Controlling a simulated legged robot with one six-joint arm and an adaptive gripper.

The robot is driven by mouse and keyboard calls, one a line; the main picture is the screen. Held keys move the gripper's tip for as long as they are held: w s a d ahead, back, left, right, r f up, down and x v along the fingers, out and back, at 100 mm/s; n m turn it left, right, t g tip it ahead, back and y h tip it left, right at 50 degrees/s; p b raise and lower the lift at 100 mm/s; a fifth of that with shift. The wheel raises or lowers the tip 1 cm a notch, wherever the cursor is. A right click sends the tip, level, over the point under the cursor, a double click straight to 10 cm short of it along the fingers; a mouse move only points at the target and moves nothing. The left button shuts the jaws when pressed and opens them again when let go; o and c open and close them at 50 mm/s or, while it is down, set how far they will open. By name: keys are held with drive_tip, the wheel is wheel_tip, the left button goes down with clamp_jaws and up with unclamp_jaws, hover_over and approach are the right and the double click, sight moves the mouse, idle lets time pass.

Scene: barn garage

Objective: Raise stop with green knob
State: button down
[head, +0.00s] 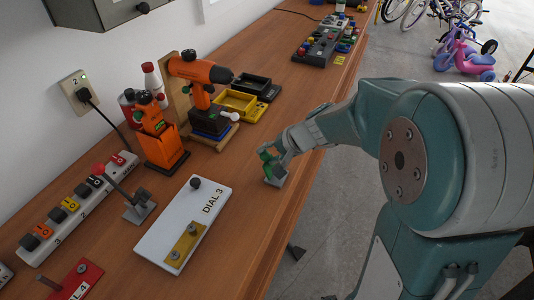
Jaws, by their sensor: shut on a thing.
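The stop with the green knob (267,160) stands near the front edge of the wooden bench, to the right of the white DIAL 3 plate. Its small grey base (276,181) rests by the bench top. My gripper (273,152) reaches in from the right and is shut on the green knob. The fingers hide part of the knob and its stem. I cannot tell how far the stop is raised.
The DIAL 3 plate (165,247) lies left of the stop. A red-knobbed lever (138,207), orange drill (197,75), yellow tray (238,105) and button box (318,48) stand along the bench (262,60). Bench is clear just behind my gripper.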

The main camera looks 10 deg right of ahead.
drive_tip(key=shift+s+d+f+t+y, duration=0.3)
drive_tip(key=shift+s+d+t+y, duration=0.55)
drive_tip(key=shift+y, duration=0.45)
idle(0.6)
drive_tip(key=shift+w, duration=0.1)
drive_tip(key=shift+c, duration=1.7)
unclamp_jaws()
drive_tip(key=shift+w+r, duration=0.1)
drive_tip(key=shift+d+r, duration=0.1)
drive_tip(key=shift+r, duration=0.1)
drive_tip(key=v, duration=1.1)
drive_tip(key=shift+d, duration=0.2)
drive_tip(key=shift+s, duration=0.25)
